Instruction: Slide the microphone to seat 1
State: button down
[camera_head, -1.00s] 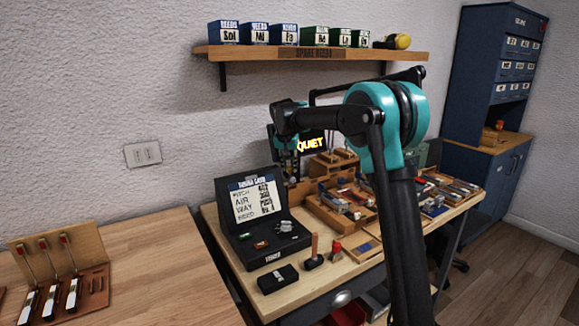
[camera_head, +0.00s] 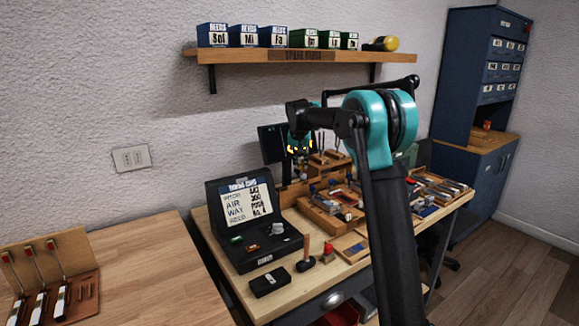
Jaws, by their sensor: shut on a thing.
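My gripper (camera_head: 300,158) points down at the back of the workbench (camera_head: 225,285), in front of the dark lit sign (camera_head: 270,142). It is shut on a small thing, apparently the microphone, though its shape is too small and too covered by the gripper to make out. The sign's yellow letters are mostly hidden behind my gripper. Seat 1 cannot be told apart from the wooden fittings (camera_head: 328,160) beside the gripper. My arm covers part of the bench's right half.
A black open case (camera_head: 240,258) with a written card in its lid stands front left of the gripper. Wooden trays (camera_head: 325,212) with parts lie to the right. A black box (camera_head: 270,281) and a wooden-handled tool (camera_head: 306,255) lie in front. A shelf (camera_head: 280,57) with several boxes hangs above.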

jog(key=shift+w+d, duration=0.25)
jog(key=c, duration=1.4)
grip_release()
jog(key=shift+o, duration=0.2)
jog(key=v, duration=1.2)
jog(key=shift+s, duration=0.1)
